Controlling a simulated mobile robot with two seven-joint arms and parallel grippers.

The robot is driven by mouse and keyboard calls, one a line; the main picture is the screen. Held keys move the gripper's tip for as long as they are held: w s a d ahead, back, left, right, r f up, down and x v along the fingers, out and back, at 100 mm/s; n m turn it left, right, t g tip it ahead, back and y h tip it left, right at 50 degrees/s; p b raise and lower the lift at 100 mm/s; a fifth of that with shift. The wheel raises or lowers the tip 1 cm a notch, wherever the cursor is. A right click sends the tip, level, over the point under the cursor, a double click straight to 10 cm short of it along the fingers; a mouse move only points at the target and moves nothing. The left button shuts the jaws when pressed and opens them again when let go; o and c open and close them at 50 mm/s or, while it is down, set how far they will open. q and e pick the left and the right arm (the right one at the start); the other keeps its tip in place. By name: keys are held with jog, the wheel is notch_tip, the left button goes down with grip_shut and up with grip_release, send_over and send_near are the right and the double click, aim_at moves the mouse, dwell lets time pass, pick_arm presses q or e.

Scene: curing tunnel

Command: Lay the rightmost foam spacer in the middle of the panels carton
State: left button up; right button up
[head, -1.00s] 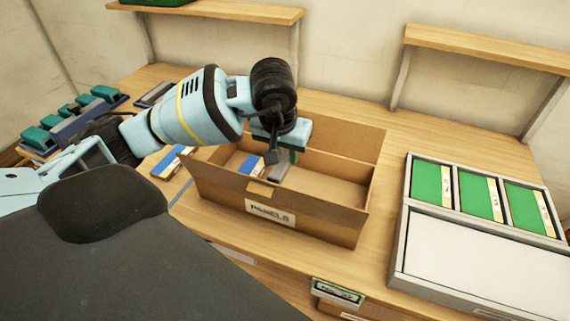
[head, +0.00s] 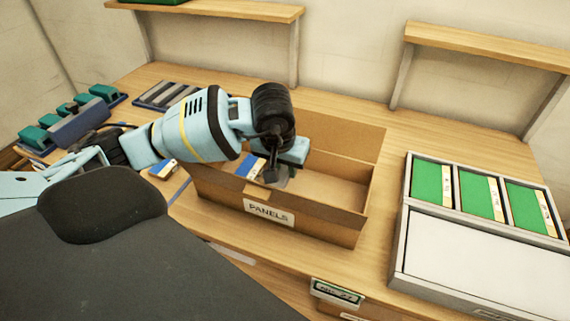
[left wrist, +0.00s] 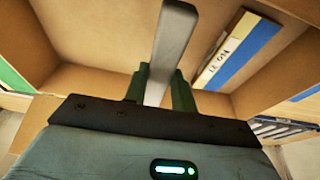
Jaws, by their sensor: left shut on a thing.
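The cardboard panels carton (head: 312,220) stands open on the bench, with a "PANELS" label on its front. My left gripper (head: 274,174) reaches down into it, right of a blue and white panel (head: 249,167) at the left end. In the left wrist view the gripper (left wrist: 160,92) is shut on a long pale grey foam spacer (left wrist: 172,38), which points away between its green fingers. The labelled panel (left wrist: 226,50) lies to the right of the spacer there, apart from it. Whether the spacer touches the carton floor is unclear. My right gripper is out of view.
A rack of grey strips (head: 165,94) lies at the back left, near a holder with teal blocks (head: 75,124). Another blue and white piece (head: 163,170) lies left of the carton. A grey tray (head: 398,240) with green boards stands right. The carton's right half looks empty.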

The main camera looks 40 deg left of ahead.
pick_arm(q)
jog(key=shift+f, duration=0.15)
jog(key=o, duration=0.9)
jog(key=shift+o, duration=0.2)
jog(key=a+v, duration=0.1)
jog(key=v, duration=1.2)
jog(key=shift+w+d+p, duration=0.2)
jog(key=shift+d+p, duration=0.25)
